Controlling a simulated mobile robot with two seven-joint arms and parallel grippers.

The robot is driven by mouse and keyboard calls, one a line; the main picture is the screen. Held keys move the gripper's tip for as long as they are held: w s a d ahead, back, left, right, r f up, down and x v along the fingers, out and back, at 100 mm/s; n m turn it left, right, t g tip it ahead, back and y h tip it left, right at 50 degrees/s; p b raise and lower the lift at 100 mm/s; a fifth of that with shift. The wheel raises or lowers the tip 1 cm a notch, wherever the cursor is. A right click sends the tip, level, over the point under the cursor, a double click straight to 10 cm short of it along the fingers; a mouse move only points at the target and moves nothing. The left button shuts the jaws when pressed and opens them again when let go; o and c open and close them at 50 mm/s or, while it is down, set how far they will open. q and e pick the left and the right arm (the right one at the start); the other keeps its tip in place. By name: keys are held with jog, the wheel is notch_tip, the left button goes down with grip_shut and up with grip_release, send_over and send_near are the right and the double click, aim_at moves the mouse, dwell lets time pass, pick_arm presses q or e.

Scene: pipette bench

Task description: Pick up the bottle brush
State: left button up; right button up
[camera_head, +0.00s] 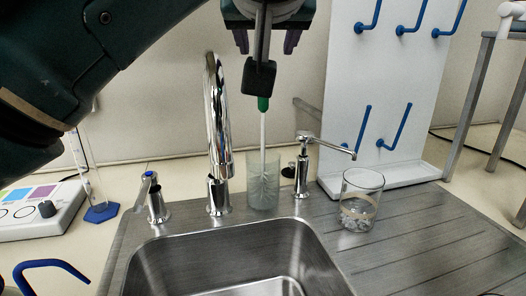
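The bottle brush (263,139) stands upright with its white stem and bristles down in a clear cylindrical glass (252,192) at the back rim of the sink. A short green part of its handle shows just below the dark fingertip pad of my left gripper (259,77). The gripper points down from the top edge, seen edge-on, with the near finger in front of the handle's upper part. The far finger is hidden, so I cannot tell whether it is closed on the handle. My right gripper is not in view.
A chrome faucet (216,140) stands left of the glass, behind the sink (230,256). A tap with a lever (303,165) and a glass beaker (360,200) stand to the right. A white rack with blue pegs (385,90) is behind. The ribbed drainboard (430,240) has free room.

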pick_arm(q)
jog(key=shift+x, duration=1.45)
send_over(263, 103)
jog(key=w, duration=0.1)
jog(key=shift+f, duration=1)
grip_shut()
